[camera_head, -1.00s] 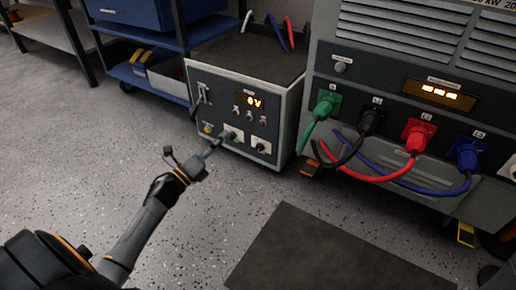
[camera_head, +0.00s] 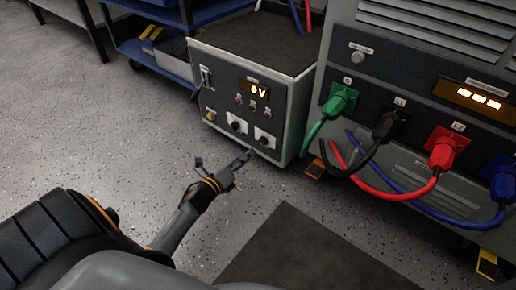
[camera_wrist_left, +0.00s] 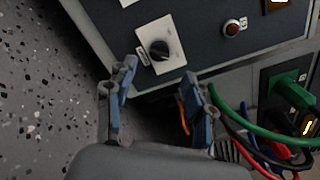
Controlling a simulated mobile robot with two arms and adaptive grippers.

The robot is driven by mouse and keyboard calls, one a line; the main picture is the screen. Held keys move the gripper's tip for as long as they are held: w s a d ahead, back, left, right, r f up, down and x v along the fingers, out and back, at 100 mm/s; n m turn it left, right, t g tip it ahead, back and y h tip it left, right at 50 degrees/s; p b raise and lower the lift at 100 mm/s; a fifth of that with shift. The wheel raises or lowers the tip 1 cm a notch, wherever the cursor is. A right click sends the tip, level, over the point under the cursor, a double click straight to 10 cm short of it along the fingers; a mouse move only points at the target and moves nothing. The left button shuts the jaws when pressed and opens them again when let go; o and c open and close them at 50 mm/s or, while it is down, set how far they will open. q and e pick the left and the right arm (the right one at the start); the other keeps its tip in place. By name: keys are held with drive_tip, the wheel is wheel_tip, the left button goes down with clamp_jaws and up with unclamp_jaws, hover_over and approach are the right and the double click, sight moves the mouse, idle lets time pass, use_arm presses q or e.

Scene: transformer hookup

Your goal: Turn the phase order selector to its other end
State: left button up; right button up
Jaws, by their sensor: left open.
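The grey control box (camera_head: 297,112) has a dark front panel with two black knobs on white plates low on it, a left knob (camera_head: 237,126) and a right knob (camera_head: 264,140). Their labels are too small to read, so I cannot tell which is the phase order selector. My left gripper (camera_head: 243,157) is just below the right knob in the head view, apart from the panel. In the left wrist view, one black knob (camera_wrist_left: 160,50) on a white plate lies ahead of the open, empty fingers (camera_wrist_left: 163,85). My right gripper is not seen.
The box display (camera_head: 259,90) reads about 0 V, with small buttons below. To the right, a large cabinet has green (camera_head: 340,100), black, red (camera_head: 443,148) and blue plugs with hanging cables. A dark mat (camera_head: 300,250) lies on open floor.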

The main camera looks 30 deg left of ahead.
sight(259, 144)
use_arm(q)
drive_tip(key=w, duration=0.2)
drive_tip(key=w+b, duration=0.1)
drive_tip(key=w, duration=0.1)
drive_tip(key=w+b, duration=0.1)
drive_tip(key=w, duration=0.1)
drive_tip(key=shift+d+f, duration=0.15)
drive_tip(key=shift+d, duration=0.1)
drive_tip(key=shift+w+b, duration=0.3)
drive_tip(key=shift+w, duration=0.3)
clamp_jaws()
